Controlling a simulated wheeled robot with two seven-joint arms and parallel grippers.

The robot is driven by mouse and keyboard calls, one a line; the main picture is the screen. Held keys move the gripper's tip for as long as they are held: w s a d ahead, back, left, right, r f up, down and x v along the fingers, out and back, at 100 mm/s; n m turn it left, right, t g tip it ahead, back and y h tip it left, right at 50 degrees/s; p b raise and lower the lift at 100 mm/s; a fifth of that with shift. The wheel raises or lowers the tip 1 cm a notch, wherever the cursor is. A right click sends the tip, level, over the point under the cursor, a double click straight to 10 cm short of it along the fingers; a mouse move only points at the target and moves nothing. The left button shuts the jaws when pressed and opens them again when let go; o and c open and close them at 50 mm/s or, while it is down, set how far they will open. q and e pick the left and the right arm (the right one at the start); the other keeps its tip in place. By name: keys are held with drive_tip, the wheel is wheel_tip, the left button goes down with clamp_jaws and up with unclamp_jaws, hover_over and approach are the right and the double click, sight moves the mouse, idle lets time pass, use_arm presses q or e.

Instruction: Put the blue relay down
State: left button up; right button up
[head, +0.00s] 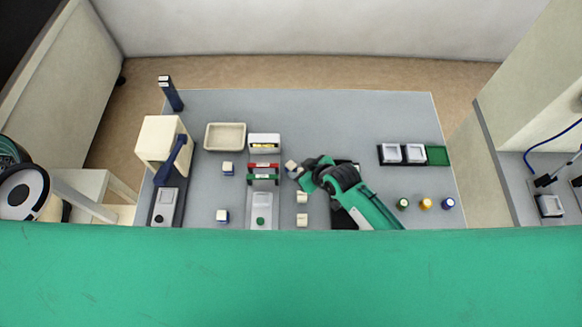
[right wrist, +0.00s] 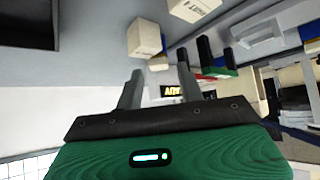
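My right gripper (head: 299,171) is over the middle of the table, just right of the central feeder. In the right wrist view its two fingers (right wrist: 158,88) stand apart with nothing seen between them. A small pale-topped block (head: 291,165) is right at the fingertips in the head view; its base colour is too small to tell. Pale blocks with blue bases, which look like blue relays, stand left of the feeder: one upper (head: 227,168), one lower (head: 222,215). In the right wrist view a pale block (right wrist: 145,38) is beyond the fingers. My left gripper is not in view.
A beige tray (head: 225,136) is at back left.

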sight(293, 167)
drive_tip(key=p+x, duration=0.1)
drive_tip(key=x, duration=0.2)
drive_tip(key=shift+w+a+f, duration=0.15)
drive_tip(key=shift+w+f, duration=0.05)
drive_tip(key=shift+w, duration=0.2)
drive_tip(key=shift+w+a+f, duration=0.25)
drive_tip(key=shift+f, duration=0.3)
clamp_jaws()
drive_tip(key=shift+r, duration=0.2)
wheel_tip(293, 167, up, 19)
drive_tip(key=b, duration=0.2)
drive_tip(key=w+d+r+m+t+h, duration=0.1)
drive_tip(key=d+r+m+h, duration=0.2)
drive_tip(key=d+r+m, duration=0.5)
drive_tip(key=w+d+r+m+t+h, duration=0.1)
drive_tip(key=w+d+r+t+h, duration=0.2)
drive_tip(key=d, duration=1)
drive_tip(key=s+f+g, duration=0.1)
drive_tip(key=s+f, duration=0.1)
drive_tip(key=s, duration=0.8)
drive_tip(key=shift+s+f, duration=0.25)
drive_tip(key=shift+f, duration=0.1)
